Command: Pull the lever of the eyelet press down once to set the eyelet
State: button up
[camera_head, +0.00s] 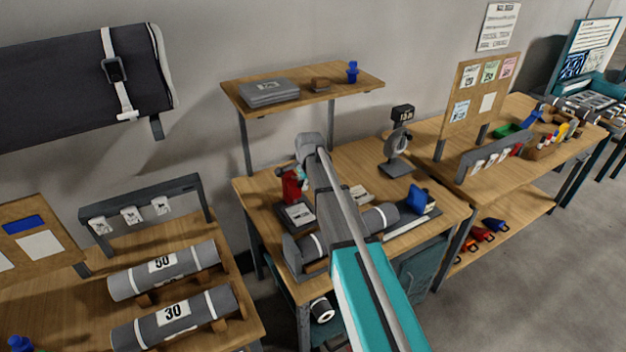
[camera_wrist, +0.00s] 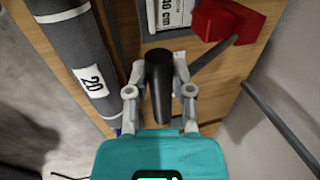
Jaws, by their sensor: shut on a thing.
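The red eyelet press (camera_head: 292,187) stands at the back left of the middle workbench in the head view. Part of its red body (camera_wrist: 228,20) shows at the top right of the wrist view. Its lever, a dark rod (camera_wrist: 212,62) ending in a thick black grip (camera_wrist: 158,95), reaches out from the body. My gripper (camera_wrist: 159,68) has one finger on each side of the black grip and is shut on it. In the head view my gripper (camera_head: 303,175) is beside the press, and my arm hides most of the lever.
A grey roll (camera_head: 375,220) lies across the bench in front of the press; its "20" label (camera_wrist: 92,82) shows in the wrist view. A shelf (camera_head: 345,82) stands over the bench's back. A dial scale (camera_head: 398,145) and a blue object (camera_head: 419,200) are to the right.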

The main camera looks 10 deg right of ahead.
jog(key=shift+s+d+f+b, duration=0.1)
jog(key=shift+s+f+b, duration=0.15)
jog(key=shift+f+b, duration=0.5)
jog(key=shift+f, duration=0.1)
jog(key=shift+s+d+f+b, duration=0.1)
jog(key=shift+s+f+b, duration=0.2)
jog(key=shift+f+b, duration=0.45)
dwell(0.5)
jog(key=shift+s+f+b, duration=0.25)
jog(key=shift+f+b, duration=0.5)
jog(key=shift+b, duration=0.1)
